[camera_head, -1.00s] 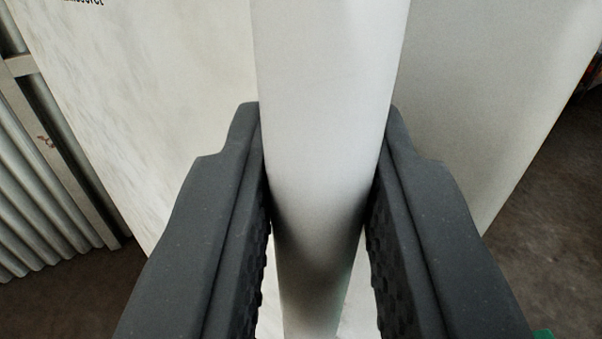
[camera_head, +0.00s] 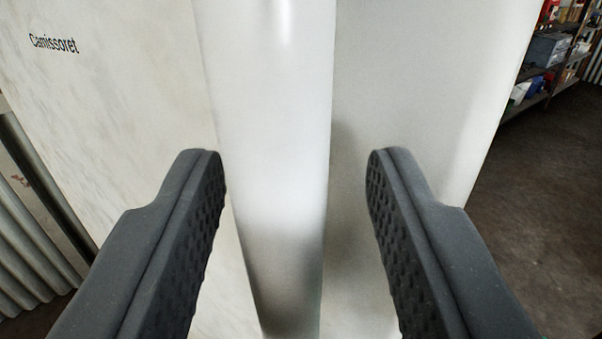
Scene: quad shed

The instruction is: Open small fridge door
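The small fridge fills the middle of the view. Its white front door (camera_head: 120,110) is on the left and bears the word "Camissoret". A smooth, pale, rounded upright part (camera_head: 268,110), the handle or door edge, stands in the centre. The fridge's grey-white side (camera_head: 415,100) is to the right. My gripper (camera_head: 297,165) is open, with its dark textured fingers on either side of the upright part. The left finger is close to it; a clear gap shows on the right. I cannot tell whether the door is ajar.
Corrugated metal wall (camera_head: 28,260) stands at the lower left. A shelf (camera_head: 550,55) with boxes and bottles is at the upper right. Bare brown floor (camera_head: 550,200) lies open to the right of the fridge.

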